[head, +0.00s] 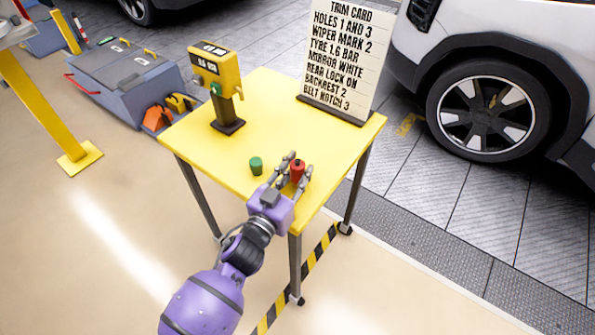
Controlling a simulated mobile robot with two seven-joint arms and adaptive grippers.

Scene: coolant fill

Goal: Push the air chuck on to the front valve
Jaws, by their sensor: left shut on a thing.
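My left gripper (294,170) is shut on a small red cylinder with a dark top (297,172), at the front right part of the yellow table. I cannot tell whether the cylinder touches the tabletop. A yellow gauge unit (216,71) with a display stands on a dark post on the table; no separate air chuck can be made out. A wheel (488,110) of the white car shows at the right; its valve is too small to tell. My right gripper is not in view.
A green cylinder (256,166) stands on the yellow table (262,110), just left of my left gripper. A trim card (343,55) stands at the table's back right. A grey-blue bin unit (125,75) and a yellow post (45,110) are at the left.

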